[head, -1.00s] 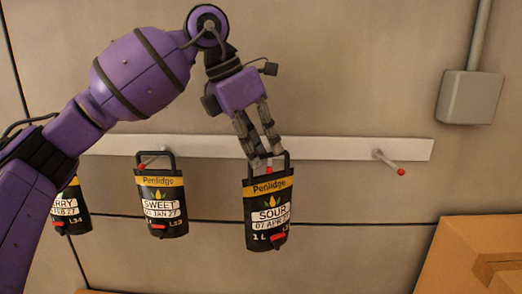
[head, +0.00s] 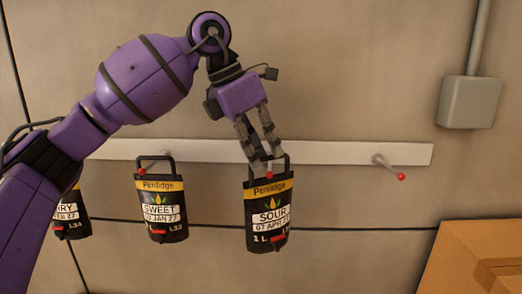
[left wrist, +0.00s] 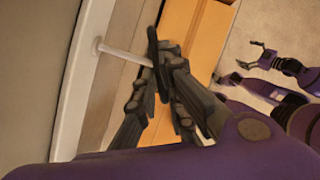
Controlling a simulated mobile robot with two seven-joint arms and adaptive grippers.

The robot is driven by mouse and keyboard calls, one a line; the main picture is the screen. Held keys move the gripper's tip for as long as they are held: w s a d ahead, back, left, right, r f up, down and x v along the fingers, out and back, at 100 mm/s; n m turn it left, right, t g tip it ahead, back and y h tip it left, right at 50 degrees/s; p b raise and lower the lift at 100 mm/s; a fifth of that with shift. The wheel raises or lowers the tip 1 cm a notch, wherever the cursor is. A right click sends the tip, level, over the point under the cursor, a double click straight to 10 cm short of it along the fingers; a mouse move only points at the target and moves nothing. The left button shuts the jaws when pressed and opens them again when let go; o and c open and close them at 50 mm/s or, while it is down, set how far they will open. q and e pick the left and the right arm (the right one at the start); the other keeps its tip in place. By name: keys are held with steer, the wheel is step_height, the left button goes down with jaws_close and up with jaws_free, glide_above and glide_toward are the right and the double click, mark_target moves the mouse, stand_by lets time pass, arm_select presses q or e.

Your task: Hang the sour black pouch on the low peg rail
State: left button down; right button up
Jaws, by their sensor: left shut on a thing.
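The sour black pouch (head: 268,218) hangs upright in front of the low peg rail (head: 325,153), its label facing me. My left gripper (head: 266,163) is shut on the top of its handle, with the fingers pointing down. A red peg tip (head: 269,176) shows inside the handle opening. In the left wrist view the white peg (left wrist: 125,54) runs out from the rail to the dark handle loop (left wrist: 153,45). Whether the handle rests on the peg cannot be told. My right gripper (left wrist: 240,62) shows far off at the right of that view, apparently open and empty.
The sweet pouch (head: 161,212) hangs on a peg to the left. Another pouch (head: 70,222), partly hidden by my left arm, is farther left. A bare red-tipped peg (head: 390,168) is at the right. A cardboard box (head: 470,260) stands lower right, below a grey wall box (head: 469,102).

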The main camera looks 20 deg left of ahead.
arm_select(q)
steer(key=shift+w+a+f, duration=0.15)
steer(key=shift+w+f, duration=0.25)
steer(key=shift+f, duration=0.1)
stand_by(1.0)
stand_by(0.3)
